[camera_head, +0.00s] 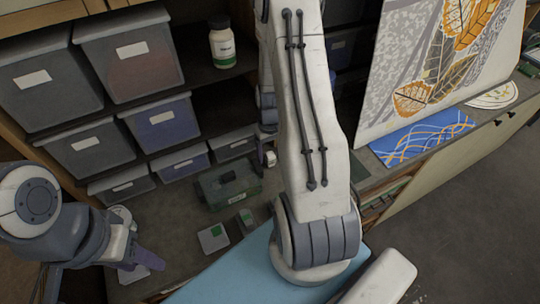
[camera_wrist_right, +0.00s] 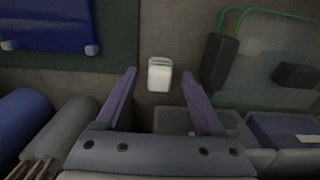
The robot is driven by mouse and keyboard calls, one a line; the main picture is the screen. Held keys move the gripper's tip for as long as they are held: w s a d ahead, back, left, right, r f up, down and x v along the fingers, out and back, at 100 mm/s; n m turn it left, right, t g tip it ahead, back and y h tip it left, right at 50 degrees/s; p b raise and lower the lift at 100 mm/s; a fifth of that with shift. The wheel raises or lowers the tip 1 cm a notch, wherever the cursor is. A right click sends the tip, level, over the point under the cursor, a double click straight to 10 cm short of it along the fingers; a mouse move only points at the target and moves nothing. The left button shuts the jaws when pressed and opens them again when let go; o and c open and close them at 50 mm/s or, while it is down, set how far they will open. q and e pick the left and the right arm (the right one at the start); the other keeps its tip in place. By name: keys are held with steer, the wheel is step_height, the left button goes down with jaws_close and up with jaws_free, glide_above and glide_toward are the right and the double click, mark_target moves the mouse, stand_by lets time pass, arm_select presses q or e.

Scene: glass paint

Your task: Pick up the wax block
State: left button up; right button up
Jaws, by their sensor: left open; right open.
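A small white block (camera_wrist_right: 160,75), which looks like the wax block, stands in the right wrist view against a dark grey surface. My right gripper (camera_wrist_right: 159,71) is open, with its two purple fingers either side of the block's lower part in the picture.
Grey lidded bins (camera_head: 130,55) fill the shelves at the left. A white bottle (camera_head: 222,45) stands on a shelf. A dark green box (camera_head: 228,185) and small green-marked blocks (camera_head: 213,238) sit on the worktop. A blue mat (camera_head: 225,275) lies in front. A leaf-patterned panel (camera_head: 440,60) leans at the right.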

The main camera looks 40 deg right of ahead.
steer(key=shift+f, duration=0.55)
jaws_close()
steer(key=shift+r, duration=0.1)
steer(key=shift+r, duration=0.4)
steer(key=r+b, duration=0.1)
steer(key=r, duration=0.1)
steer(key=s+r+b, duration=0.1)
steer(key=shift+d+r+b, duration=0.25)
steer(key=shift+d+b, duration=0.05)
steer(key=s+d+r+b, duration=0.2)
steer(key=s+r, duration=0.4)
steer(key=s, duration=0.4)
steer(key=shift+d+r+b, duration=0.3)
steer(key=shift+d+b, duration=0.1)
steer(key=shift+d, duration=0.1)
